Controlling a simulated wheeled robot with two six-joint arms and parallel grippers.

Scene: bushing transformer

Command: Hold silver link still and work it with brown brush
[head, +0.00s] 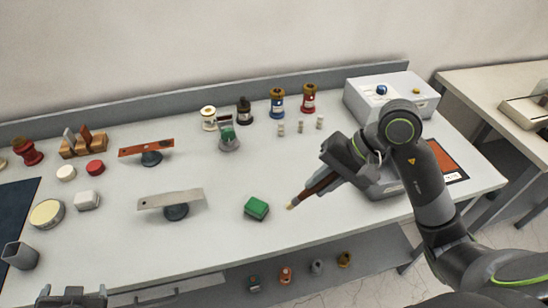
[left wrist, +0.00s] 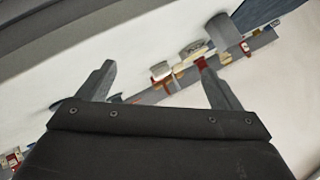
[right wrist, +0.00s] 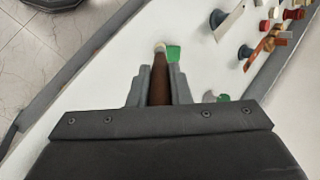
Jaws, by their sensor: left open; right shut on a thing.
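The silver link (head: 170,199) is a flat grey bar lying across a dark round stand (head: 176,212) in the left middle of the table. It also shows at the top of the right wrist view (right wrist: 231,22). My right gripper (head: 337,176) is shut on the brown brush (head: 316,188), whose pale tip points down and left, right of the green block. The brush (right wrist: 160,78) lies between the fingers in the right wrist view. My left gripper (head: 72,293) is open and empty at the lower left edge of the head view, apart from the link.
A green block (head: 256,208) lies between link and brush. A copper-coloured bar (head: 146,148) sits on another stand behind the link. Several jars and spools, including a blue one (head: 277,103), stand along the back. A white box (head: 390,95) stands at the back right.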

